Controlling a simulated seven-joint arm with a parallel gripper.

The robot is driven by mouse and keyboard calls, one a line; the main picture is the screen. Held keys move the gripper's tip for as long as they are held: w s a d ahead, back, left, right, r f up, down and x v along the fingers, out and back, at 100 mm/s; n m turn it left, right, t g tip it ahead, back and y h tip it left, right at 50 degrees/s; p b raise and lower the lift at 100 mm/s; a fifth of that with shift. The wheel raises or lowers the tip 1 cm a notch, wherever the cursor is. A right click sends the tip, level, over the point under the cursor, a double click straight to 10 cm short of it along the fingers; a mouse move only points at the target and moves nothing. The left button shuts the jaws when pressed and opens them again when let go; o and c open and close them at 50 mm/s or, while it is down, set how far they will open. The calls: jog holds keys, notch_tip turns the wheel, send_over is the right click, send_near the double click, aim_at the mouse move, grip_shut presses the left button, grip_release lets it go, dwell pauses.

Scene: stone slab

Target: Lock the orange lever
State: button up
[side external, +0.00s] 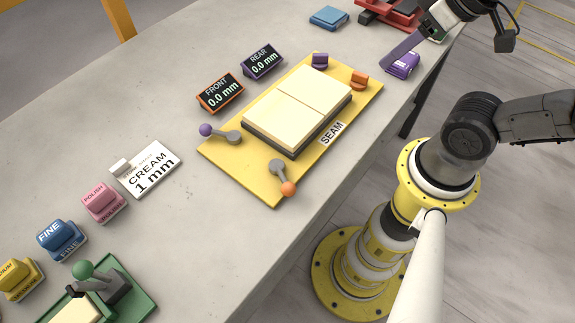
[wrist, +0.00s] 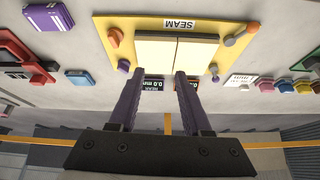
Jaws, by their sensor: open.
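The orange lever (side external: 288,188) has a grey arm and an orange knob, which points toward the near edge of the yellow plate (side external: 240,175), away from the cream slabs (side external: 300,108). It also shows at upper right in the wrist view (wrist: 253,28). The purple lever (side external: 206,130) sits at the plate's left corner, its knob pointing outward. My gripper (side external: 386,62) is at the upper right of the side view, far from the orange lever. In the wrist view its two purple fingers (wrist: 155,73) are apart with nothing between them.
FRONT (side external: 220,92) and REAR (side external: 262,61) displays both read 0.0 mm behind the plate. An orange block (side external: 359,80) and a purple block (side external: 320,60) stand at its far end. A cream card (side external: 150,172), several coloured blocks and a green fixture (side external: 130,290) lie at left.

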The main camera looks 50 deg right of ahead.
jog(key=a+m, duration=0.1)
jog(key=a+m+g+y, duration=0.1)
jog(key=m, duration=0.1)
jog(key=w+a+m+y, duration=0.1)
jog(key=a, duration=0.1)
jog(key=shift+f+m+g, duration=0.35)
jog(key=shift+m+g, duration=0.05)
grip_shut()
jog(key=w+a+f+m+g+y, duration=0.4)
jog(key=w+f+m, duration=0.3)
jog(key=f+m, duration=0.2)
jog(key=shift+a+m+g+y, duration=0.35)
jog(key=shift+m+g+y, duration=0.35)
jog(key=shift+y, duration=0.2)
jog(key=shift+f, duration=0.1)
